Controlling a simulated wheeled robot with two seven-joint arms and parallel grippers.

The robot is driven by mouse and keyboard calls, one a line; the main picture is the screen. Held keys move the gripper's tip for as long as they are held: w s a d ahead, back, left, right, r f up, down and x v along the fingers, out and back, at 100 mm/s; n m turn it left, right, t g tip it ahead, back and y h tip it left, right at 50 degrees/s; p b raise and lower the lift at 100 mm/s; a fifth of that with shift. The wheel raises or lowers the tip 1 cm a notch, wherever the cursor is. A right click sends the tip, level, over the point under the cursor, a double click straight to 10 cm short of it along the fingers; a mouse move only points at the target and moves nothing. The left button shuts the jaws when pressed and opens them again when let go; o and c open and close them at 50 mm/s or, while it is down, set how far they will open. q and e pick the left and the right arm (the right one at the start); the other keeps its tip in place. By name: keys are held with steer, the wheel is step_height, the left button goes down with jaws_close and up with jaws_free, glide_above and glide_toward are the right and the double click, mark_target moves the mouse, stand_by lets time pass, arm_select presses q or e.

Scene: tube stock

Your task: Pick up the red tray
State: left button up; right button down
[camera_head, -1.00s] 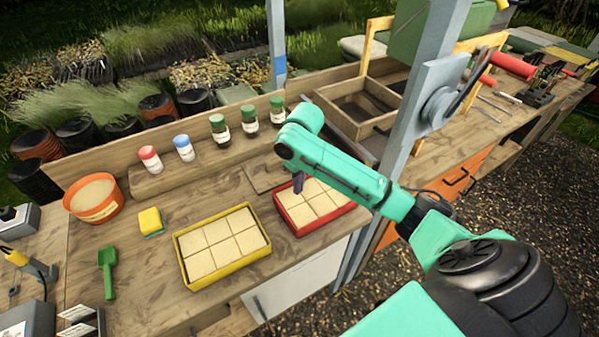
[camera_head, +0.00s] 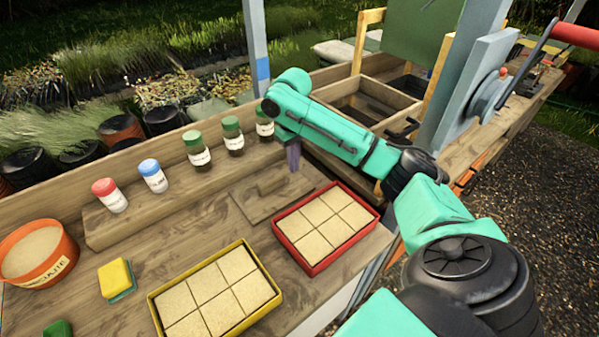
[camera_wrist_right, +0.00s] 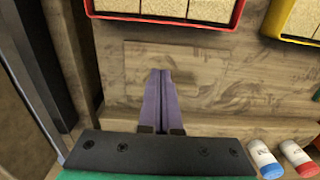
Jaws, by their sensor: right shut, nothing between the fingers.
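The red tray (camera_head: 283,238) lies flat on the wooden bench near its front edge, filled with several sand-coloured square blocks. It also shows at the top of the right wrist view (camera_wrist_right: 160,19), partly cut off by the frame. My right gripper (camera_head: 294,157) points down over the bench, behind the tray as seen from the head. In the right wrist view its purple fingers (camera_wrist_right: 163,76) are together with nothing between them, apart from the tray. My left gripper is not in view.
A yellow tray (camera_head: 268,307) of similar blocks stands left of the red tray. Several capped bottles (camera_head: 233,137) line the bench's back ledge. A yellow sponge (camera_head: 116,277) and an orange pot (camera_head: 66,257) are at left. A grey post (camera_head: 462,75) rises at right.

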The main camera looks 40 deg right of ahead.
step_height(320, 180, down, 9)
steer(key=shift+r+p, duration=0.1)
steer(key=shift+p, duration=0.65)
steer(key=s+p, duration=0.2)
steer(key=s, duration=0.1)
steer(key=shift+s+r, duration=0.1)
steer(key=shift+s, duration=0.5)
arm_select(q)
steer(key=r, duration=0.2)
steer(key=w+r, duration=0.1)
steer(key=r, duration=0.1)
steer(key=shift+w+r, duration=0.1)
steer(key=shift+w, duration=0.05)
arm_select(e)
steer(key=shift+w, duration=0.2)
